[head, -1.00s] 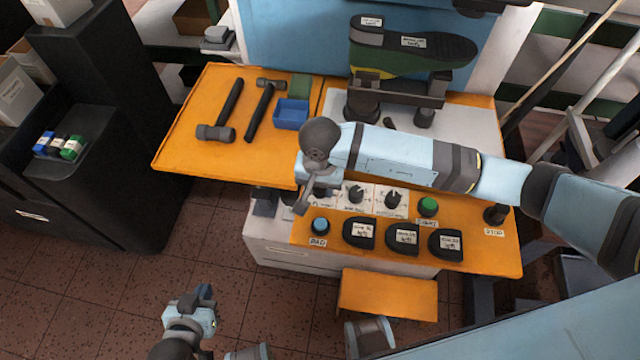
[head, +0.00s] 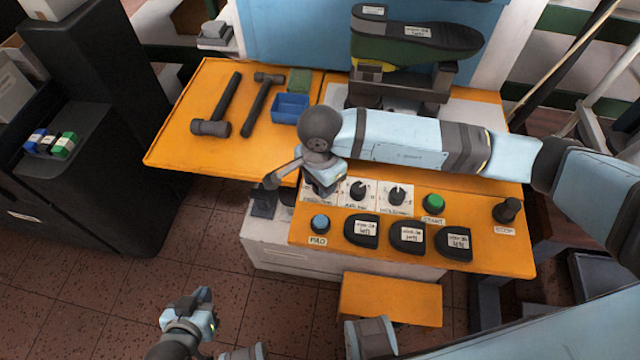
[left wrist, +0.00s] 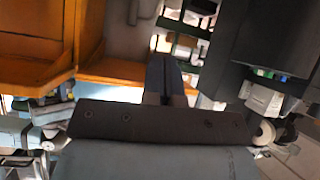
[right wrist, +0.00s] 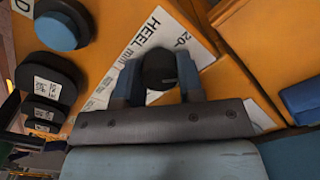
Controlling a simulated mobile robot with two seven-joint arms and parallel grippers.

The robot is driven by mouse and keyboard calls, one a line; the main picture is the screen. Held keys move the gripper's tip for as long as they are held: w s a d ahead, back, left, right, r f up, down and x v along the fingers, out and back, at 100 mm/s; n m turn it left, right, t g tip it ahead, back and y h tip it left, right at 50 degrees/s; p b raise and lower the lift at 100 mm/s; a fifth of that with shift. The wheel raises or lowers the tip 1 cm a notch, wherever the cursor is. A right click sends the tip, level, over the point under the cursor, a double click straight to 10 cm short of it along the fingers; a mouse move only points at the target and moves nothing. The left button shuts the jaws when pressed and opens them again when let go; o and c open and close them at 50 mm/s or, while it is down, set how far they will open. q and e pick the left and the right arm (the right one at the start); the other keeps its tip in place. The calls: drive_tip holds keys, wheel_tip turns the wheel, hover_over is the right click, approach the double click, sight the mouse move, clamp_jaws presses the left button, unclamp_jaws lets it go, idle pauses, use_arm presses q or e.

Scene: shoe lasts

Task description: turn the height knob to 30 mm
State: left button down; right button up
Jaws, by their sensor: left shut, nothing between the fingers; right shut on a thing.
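My right gripper (head: 322,190) is over the leftmost dial of the control panel and hides that dial in the head view. In the right wrist view its two fingers (right wrist: 158,85) are shut around a dark round knob (right wrist: 158,68). The knob sits on a white scale plate (right wrist: 130,55) on which "HEEL" and "20" can be read. The knob's pointer and exact setting cannot be made out. My left gripper (head: 204,300) is low, in front of the bench and away from the panel. Its fingers (left wrist: 166,78) are shut and empty in the left wrist view.
Two more dials (head: 358,190) (head: 397,195), a green button (head: 433,203), a blue button (head: 320,223), a dark stop knob (head: 507,210) and several black labelled pads (head: 362,230) crowd the panel. Hammers (head: 217,105) and a blue tray (head: 290,107) lie behind at left.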

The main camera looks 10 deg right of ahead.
drive_tip(key=m+b, duration=0.2)
drive_tip(key=m, duration=0.2)
drive_tip(key=shift+f+m, duration=0.1)
drive_tip(key=shift+m, duration=0.2)
drive_tip(key=shift+m+b, duration=0.5)
drive_tip(key=shift+m, duration=0.7)
drive_tip(key=shift+m+b, duration=0.35)
drive_tip(key=shift+m, duration=0.85)
use_arm(q)
wheel_tip(320, 180, down, 2)
drive_tip(key=shift+w+d+f, duration=0.1)
drive_tip(key=shift+w+f, duration=0.05)
drive_tip(key=shift+f, duration=0.05)
drive_tip(key=shift+d, duration=0.1)
use_arm(e)
drive_tip(key=shift+m, duration=0.4)
use_arm(q)
drive_tip(key=shift+d+r, duration=0.1)
use_arm(e)
drive_tip(key=o, duration=0.9)
